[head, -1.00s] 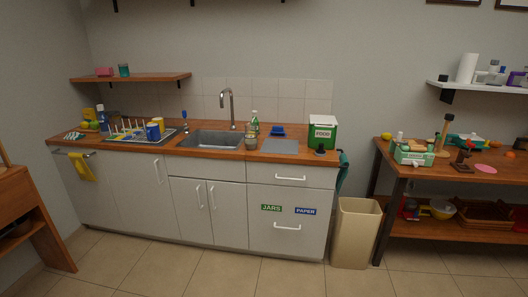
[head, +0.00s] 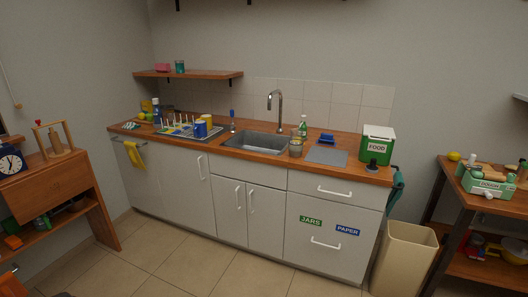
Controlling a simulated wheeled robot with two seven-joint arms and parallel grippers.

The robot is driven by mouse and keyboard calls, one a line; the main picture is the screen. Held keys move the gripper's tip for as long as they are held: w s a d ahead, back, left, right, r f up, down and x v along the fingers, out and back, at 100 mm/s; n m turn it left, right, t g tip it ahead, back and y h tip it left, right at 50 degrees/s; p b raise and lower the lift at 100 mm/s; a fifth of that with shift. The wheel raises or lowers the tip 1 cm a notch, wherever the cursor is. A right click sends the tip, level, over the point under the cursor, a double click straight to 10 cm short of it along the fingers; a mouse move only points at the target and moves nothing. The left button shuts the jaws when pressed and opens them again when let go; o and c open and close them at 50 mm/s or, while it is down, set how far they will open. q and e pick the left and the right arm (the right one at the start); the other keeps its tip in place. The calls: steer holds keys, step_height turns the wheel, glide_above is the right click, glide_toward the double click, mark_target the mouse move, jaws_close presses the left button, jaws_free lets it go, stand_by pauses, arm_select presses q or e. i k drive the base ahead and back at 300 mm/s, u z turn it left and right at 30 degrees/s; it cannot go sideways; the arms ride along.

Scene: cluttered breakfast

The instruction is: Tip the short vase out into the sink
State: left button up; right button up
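The sink (head: 257,141) is a grey metal basin set in the wooden counter, with a tall curved tap (head: 281,104) behind it. A small greyish, glass-like vessel (head: 296,148) stands on the counter at the sink's right edge; it may be the short vase, but it is too small to tell, and so is anything inside it. Neither of my grippers is in view.
A green-capped bottle (head: 303,126), a grey board (head: 326,155), a blue item (head: 327,138) and a green FOOD box (head: 376,145) are right of the sink. A dish rack (head: 185,133) is left. A bin (head: 404,258) stands right; floor (head: 200,255) in front is clear.

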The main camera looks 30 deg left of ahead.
mark_target(295, 147)
steer(key=i, duration=0.85)
steer(key=u, duration=1.4)
